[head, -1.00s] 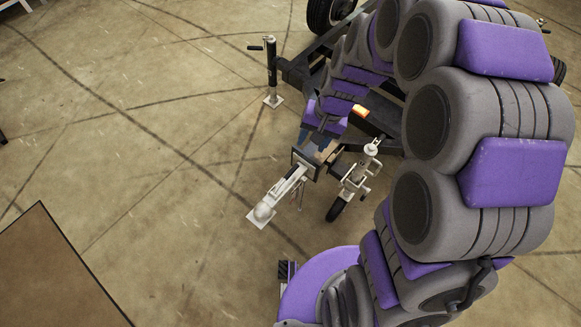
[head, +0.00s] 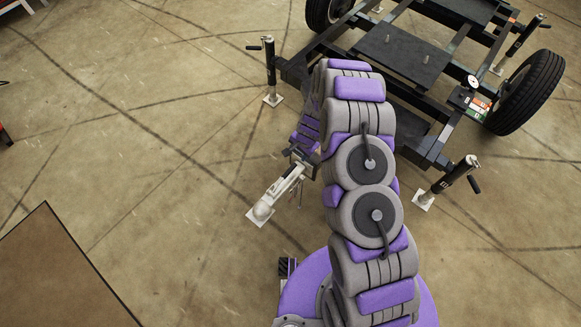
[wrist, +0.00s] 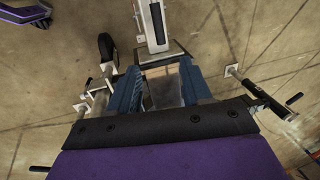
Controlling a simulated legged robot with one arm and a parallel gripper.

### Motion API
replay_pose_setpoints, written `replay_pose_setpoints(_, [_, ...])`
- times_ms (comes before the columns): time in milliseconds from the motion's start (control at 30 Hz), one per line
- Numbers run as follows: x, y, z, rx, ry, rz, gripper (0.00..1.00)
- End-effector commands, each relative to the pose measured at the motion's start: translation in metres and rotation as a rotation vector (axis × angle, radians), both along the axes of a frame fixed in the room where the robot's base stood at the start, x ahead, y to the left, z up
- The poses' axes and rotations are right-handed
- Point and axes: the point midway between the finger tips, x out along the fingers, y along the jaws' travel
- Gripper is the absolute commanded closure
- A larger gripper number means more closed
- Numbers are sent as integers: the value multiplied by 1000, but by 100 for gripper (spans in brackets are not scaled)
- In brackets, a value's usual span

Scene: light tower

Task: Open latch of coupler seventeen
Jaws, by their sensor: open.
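The white coupler (head: 275,197) of the trailer drawbar lies low over the floor, its rounded end toward the lower left in the head view. In the wrist view its pale bar (wrist: 152,25) runs away at the top centre. My gripper (wrist: 157,72) is open, with its two blue fingers on either side of a greyish part at the rear of that bar. I cannot tell whether they touch it. The gripper also shows small and dark in the head view (head: 299,154), just behind the coupler. The latch and any coupler number cannot be made out.
The dark trailer frame (head: 400,55) stands behind my arm. One support jack (head: 270,72) stands left of it and another (head: 447,182) at the right. A small wheel (wrist: 106,45) is left of the coupler.

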Motion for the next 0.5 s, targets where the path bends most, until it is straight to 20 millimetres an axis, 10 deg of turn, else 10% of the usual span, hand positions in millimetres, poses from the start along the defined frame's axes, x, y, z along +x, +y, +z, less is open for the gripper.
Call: replay_pose_setpoints(500, [6,18,-76,-21,0,-7,52])
